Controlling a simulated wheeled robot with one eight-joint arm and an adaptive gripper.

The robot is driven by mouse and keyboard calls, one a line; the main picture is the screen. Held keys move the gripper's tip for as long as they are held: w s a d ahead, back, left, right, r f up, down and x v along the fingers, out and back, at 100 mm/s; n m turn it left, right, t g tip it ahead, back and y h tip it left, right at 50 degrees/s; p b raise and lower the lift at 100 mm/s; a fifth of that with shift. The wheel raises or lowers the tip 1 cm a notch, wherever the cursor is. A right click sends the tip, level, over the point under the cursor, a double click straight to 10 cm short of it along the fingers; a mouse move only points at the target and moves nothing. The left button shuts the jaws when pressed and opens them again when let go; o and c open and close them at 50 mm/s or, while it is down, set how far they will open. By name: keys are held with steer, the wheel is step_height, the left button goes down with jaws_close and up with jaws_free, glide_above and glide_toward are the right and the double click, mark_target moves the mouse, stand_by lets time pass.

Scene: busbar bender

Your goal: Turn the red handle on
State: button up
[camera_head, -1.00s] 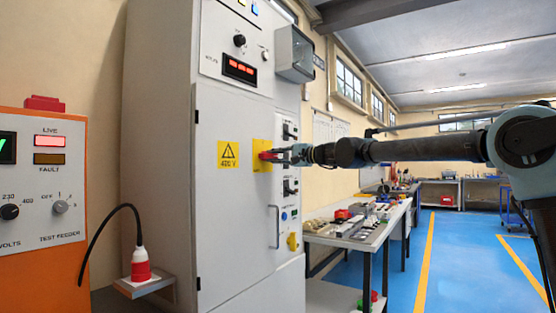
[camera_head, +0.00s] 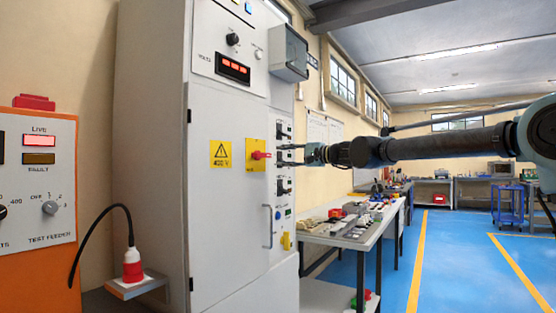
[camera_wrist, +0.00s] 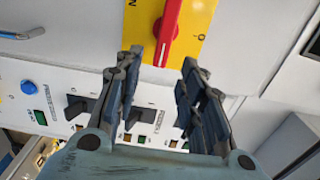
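The red handle (camera_head: 261,155) sits on a yellow plate (camera_head: 256,166) on the front of the grey cabinet and lies about level in the head view. In the wrist view the red handle (camera_wrist: 169,32) runs up and down the picture on the yellow plate (camera_wrist: 207,12), with markings to its left and right. My gripper (camera_head: 281,155) is just right of the handle, clear of it. The handle's upper end is cut off there.
The cabinet front also has a door handle (camera_head: 267,226), a warning sign (camera_head: 221,153) and a column of dark switches (camera_head: 284,187). An orange test feeder (camera_head: 38,215) stands left, a cluttered bench (camera_head: 345,240) right.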

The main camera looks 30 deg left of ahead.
steer(key=shift+w+d, duration=0.1)
steer(key=shift+d, duration=2.35)
steer(key=d+f+n+t+h, duration=0.1)
steer(key=d+f+h, duration=0.2)
steer(key=d+f, duration=0.7)
steer(key=d+f+n+t+h, duration=0.15)
steer(key=d+f, duration=0.55)
steer(key=d, duration=0.7)
steer(key=d+f+t+h, duration=0.1)
steer(key=d+f+h, duration=0.2)
steer(key=d+f, duration=0.7)
steer(key=s+d+f+h, duration=0.3)
steer(key=s+d+f, duration=0.2)
steer(key=d+f, duration=0.3)
steer(key=s+d+f+m+h, duration=0.1)
steer(key=s+d+f+h, duration=0.3)
steer(key=d+f, duration=0.5)
steer(key=s+d+f+m+h, duration=0.1)
steer(key=s+d+f+h, duration=0.2)
steer(key=s+d+f, duration=0.5)
steer(key=d+f+g, duration=0.1)
steer(key=d, duration=0.9)
steer(key=shift+s+f, duration=0.15)
steer(key=shift+f, duration=0.1)
steer(key=shift+h, duration=0.25)
steer(key=shift+c, duration=0.4)
steer(key=shift+a, duration=0.2)
